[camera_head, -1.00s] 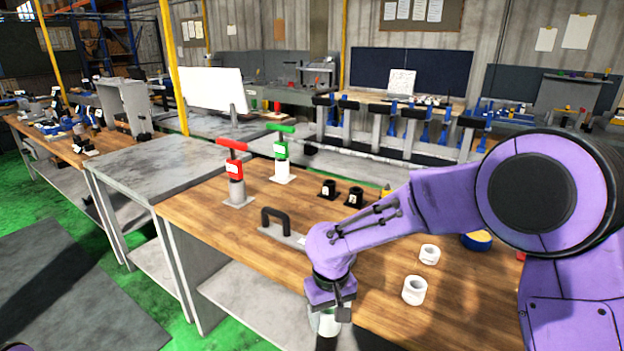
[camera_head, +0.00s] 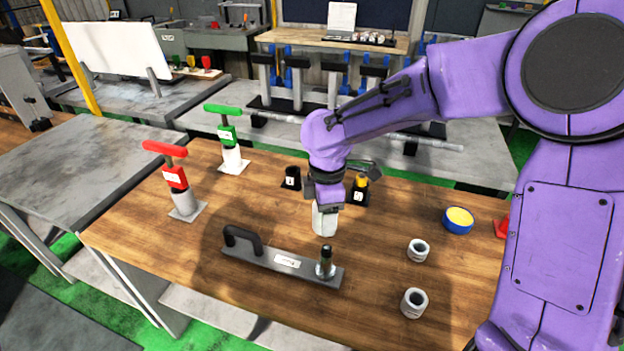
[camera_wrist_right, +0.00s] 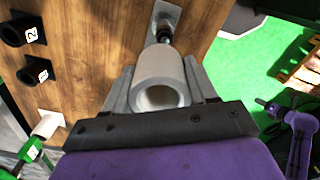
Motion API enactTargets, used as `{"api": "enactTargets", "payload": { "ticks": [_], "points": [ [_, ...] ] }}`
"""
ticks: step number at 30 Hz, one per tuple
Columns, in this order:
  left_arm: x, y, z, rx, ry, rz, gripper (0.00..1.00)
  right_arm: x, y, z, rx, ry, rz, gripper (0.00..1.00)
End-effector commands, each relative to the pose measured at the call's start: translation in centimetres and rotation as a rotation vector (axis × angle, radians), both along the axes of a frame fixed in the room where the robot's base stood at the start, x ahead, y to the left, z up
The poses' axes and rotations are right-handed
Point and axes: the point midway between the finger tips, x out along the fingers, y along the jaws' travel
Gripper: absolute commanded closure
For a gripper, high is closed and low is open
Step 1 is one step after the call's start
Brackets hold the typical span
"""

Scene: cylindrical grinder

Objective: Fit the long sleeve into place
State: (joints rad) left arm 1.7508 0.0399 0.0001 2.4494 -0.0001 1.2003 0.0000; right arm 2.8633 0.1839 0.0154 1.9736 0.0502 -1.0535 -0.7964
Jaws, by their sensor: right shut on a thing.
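My right gripper (camera_head: 324,203) is shut on a white long sleeve (camera_head: 324,221), held upright above the wood table. In the right wrist view the sleeve (camera_wrist_right: 160,66) sits between both fingers, its open end toward the camera. A grey fixture plate (camera_head: 258,258) with a black handle lies in front of the gripper; an upright dark-tipped metal post (camera_head: 325,264) stands at its right end. In the wrist view the post (camera_wrist_right: 164,34) shows beyond the sleeve, apart from it. A small purple arm end, apparently my left gripper (camera_wrist_right: 265,103), shows at right; its jaws are too small to read.
Two short white sleeves (camera_head: 418,250) (camera_head: 414,302) stand at right. Black cups (camera_head: 291,178) (camera_head: 357,194) are behind the gripper. Red-handled (camera_head: 175,178) and green-handled (camera_head: 227,135) tools stand at left. A blue-and-yellow round item (camera_head: 458,219) lies far right.

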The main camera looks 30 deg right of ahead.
Motion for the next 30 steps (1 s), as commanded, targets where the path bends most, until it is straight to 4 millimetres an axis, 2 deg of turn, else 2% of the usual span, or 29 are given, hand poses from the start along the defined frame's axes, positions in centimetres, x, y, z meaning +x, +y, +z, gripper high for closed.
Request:
{"api": "enactTargets", "payload": {
  "ticks": [1, 10, 16, 18, 30],
  "points": [
    [0.0, 0.0, 0.3, 0.0, 0.001, 0.0, 0.57, -0.2, -0.2, 0.5, 0.002, -0.002, 0.023, 0.85],
    [-0.1, 0.0, 0.2, -0.001, 0.003, 0.0, 0.57, -0.4, -0.5, 0.4, 0.002, -0.002, 0.032, 0.85],
    [-0.1, 0.0, 1.7, 0.0, 0.002, 0.001, 0.57, -0.2, -0.4, 0.6, 0.001, 0.002, 0.036, 0.85],
    [0.0, 0.0, 0.5, -0.001, 0.001, 0.0, 0.57, -0.2, -0.4, -1.1, 0.002, 0.003, 0.036, 0.85],
    [-0.1, 0.0, -1.2, 0.0, 0.002, 0.001, 0.57, -0.2, -0.3, -5.1, 0.002, 0.001, 0.037, 0.85]
  ]
}}
